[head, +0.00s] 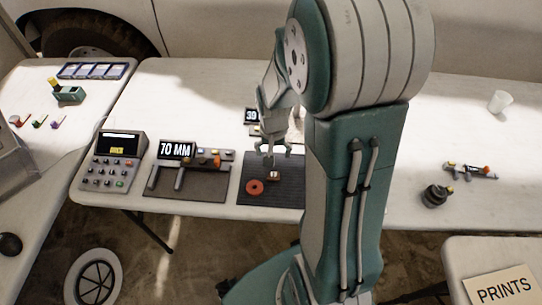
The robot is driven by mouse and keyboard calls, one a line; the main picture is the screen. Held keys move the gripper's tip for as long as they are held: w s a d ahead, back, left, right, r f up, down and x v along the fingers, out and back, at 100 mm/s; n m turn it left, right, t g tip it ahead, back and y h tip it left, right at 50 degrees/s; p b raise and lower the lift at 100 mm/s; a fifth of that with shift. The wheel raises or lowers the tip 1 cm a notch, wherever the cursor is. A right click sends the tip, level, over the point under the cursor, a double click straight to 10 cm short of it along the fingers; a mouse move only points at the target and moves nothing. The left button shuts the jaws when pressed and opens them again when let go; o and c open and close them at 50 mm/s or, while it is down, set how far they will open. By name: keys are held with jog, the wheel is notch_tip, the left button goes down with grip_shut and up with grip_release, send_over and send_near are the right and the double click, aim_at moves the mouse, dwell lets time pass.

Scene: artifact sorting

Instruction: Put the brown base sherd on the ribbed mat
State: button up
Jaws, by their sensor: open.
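A dark ribbed mat (244,200) lies on the white table in front of me, partly hidden by my arm on its right. An orange-red ring-shaped piece (255,187) lies on the mat's left part. A small brown piece with a pale band (273,175) lies on the mat to the right of the ring. It may be the brown base sherd, but it is too small to tell. My gripper (270,156) is open above the far part of the mat, just beyond the brown piece, apparently empty.
A caliper-like device with a "70 MM" display (175,150) and a keypad console (112,160) stand left of the mat. Another small display (252,115) stands behind my gripper. A dark round pot (435,195), a small tool (470,171) and a white cup (499,102) are at right.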

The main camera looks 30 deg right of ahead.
jog(key=s+a+r+n+t, duration=0.2)
jog(key=s+a+r, duration=0.1)
jog(key=r, duration=0.4)
jog(key=s+a+r+n+t, duration=0.1)
jog(key=s+a+r+n, duration=0.1)
jog(key=s+r, duration=0.3)
jog(key=s+a+r+n+t, duration=0.2)
jog(key=s+a+r, duration=0.1)
jog(key=r, duration=0.6)
jog(key=shift+s+a+n+t, duration=0.3)
jog(key=shift+s+a, duration=0.1)
jog(key=shift+a, duration=0.45)
jog(key=shift+d+r, duration=0.1)
